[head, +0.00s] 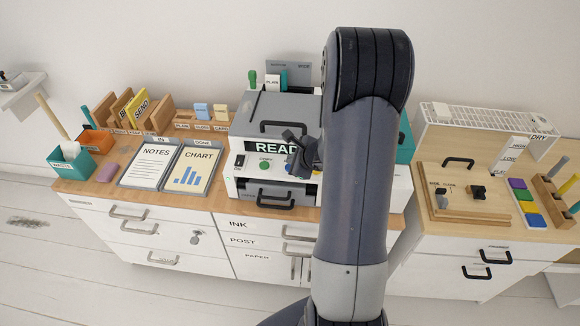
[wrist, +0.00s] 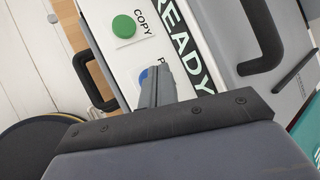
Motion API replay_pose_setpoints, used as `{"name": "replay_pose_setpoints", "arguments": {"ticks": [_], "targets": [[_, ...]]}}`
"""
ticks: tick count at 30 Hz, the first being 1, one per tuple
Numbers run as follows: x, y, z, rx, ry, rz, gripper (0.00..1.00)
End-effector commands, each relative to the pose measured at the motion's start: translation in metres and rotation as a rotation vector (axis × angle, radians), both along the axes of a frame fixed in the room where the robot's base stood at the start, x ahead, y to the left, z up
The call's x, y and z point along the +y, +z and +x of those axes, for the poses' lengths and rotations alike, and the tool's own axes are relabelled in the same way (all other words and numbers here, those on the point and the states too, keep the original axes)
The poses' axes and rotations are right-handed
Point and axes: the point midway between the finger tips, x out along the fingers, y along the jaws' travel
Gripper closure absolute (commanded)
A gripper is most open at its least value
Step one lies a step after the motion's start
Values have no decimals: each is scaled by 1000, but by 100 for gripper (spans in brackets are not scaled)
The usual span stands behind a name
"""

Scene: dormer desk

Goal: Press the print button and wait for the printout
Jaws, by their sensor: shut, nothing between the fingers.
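The printer (head: 262,106) is a grey and white machine in the middle of the desk, with a sign whose letters read READY in the wrist view (wrist: 181,45). A green COPY button (head: 264,165) is on its white front panel, and it also shows in the wrist view (wrist: 124,26). Beside it a blue button (wrist: 143,76), with a label starting with P, is mostly hidden behind my fingers. My gripper (head: 300,152) is shut and empty, its fingertips over the blue button in the wrist view (wrist: 160,82). I cannot tell whether they touch it.
A black handle (head: 262,201) sits low on the printer's front. NOTES (head: 152,163) and CHART (head: 190,167) sheets lie in trays to the left. A second cabinet with a white rack (head: 490,122) stands right. My arm hides the printer's right side.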

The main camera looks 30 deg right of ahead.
Motion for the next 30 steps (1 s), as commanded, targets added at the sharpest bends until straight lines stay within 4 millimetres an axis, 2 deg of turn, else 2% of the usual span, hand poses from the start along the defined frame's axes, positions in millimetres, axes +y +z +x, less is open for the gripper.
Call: {"name": "replay_pose_setpoints", "arguments": {"ticks": [20, 30], "targets": [[0, 0, 0, 0, 0, 0, 100], [0, -9, 0, -1, -1, 0, 100]]}}
